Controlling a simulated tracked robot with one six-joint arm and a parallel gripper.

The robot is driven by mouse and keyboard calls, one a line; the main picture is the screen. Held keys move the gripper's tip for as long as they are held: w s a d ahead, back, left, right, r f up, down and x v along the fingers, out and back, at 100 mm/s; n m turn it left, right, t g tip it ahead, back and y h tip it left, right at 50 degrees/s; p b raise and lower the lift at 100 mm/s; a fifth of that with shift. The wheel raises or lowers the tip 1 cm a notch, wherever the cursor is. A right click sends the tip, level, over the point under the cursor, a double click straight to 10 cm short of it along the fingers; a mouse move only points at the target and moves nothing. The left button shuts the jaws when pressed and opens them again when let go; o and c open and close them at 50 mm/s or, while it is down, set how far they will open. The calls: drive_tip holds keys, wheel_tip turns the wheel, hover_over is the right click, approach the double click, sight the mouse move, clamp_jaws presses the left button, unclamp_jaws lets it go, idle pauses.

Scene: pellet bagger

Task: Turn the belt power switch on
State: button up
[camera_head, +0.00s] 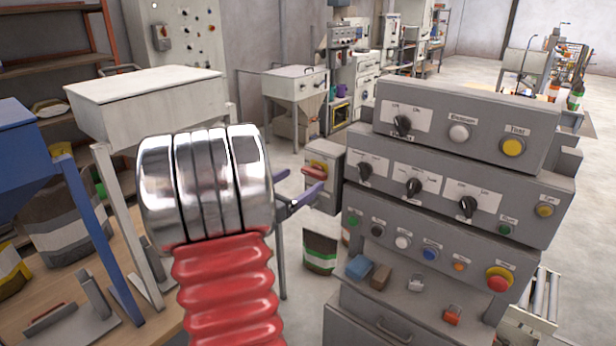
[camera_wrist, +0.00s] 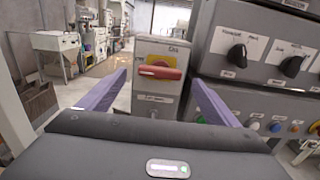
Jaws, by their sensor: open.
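A grey switch box (camera_head: 325,190) with a red rotary handle (camera_head: 314,171) on a yellow plate stands left of the stepped control panel. In the wrist view the red handle (camera_wrist: 160,72) lies about horizontal across the yellow plate, near the top of the box front (camera_wrist: 155,97). Small labels above and below it are too blurred to read surely. My gripper (camera_wrist: 160,77) is open and empty, its two purple fingers pointing at the box, one to each side of the handle in the picture. In the head view my gripper (camera_head: 304,180) is partly hidden behind my arm.
The stepped control panel (camera_head: 455,185), with several black knobs and coloured buttons, stands close on the right. A red-topped emergency button (camera_head: 499,279) is at its lower right. A white hopper (camera_head: 145,100) and a workbench (camera_head: 150,295) are on the left.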

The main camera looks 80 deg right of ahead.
sight(311, 174)
drive_tip(key=x, duration=0.5)
drive_tip(key=shift+c, duration=0.4)
drive_tip(key=c, duration=0.9)
drive_tip(key=shift+a, duration=0.15)
drive_tip(key=shift+c, duration=0.4)
